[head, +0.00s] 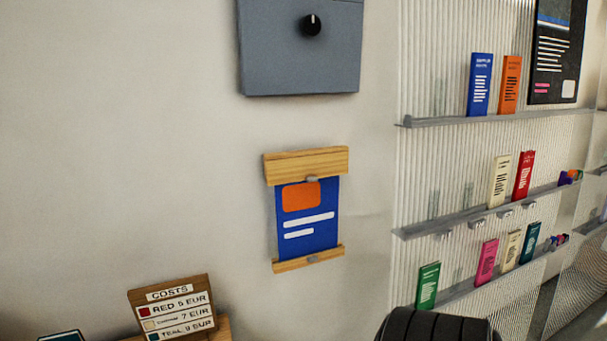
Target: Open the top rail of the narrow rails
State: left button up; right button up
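The narrow rails hang on the wall at the middle of the head view. The top rail (306,165) is a light wooden bar with a small grey clip at its lower edge. The bottom rail (309,259) is a thinner wooden bar with a similar grey clip. A blue poster (309,236) with an orange block and white lines hangs between them. Its upper edge meets the top rail and its lower edge meets the bottom rail. Whether the top rail is open or shut is not clear. Neither of my grippers is in view.
A grey box (300,60) with a black knob (311,25) is above the rails. Grey shelves (480,119) with upright booklets stand at the right. A wooden costs sign (172,306) is at the lower left. A dark rounded object (436,325) shows at the bottom edge.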

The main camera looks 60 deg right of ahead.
aim_at(310, 168)
jog(key=z, duration=1.9)
jog(key=k, duration=1.2)
jog(key=z, duration=1.1)
jog(key=i, duration=1.7)
jog(key=u, duration=0.55)
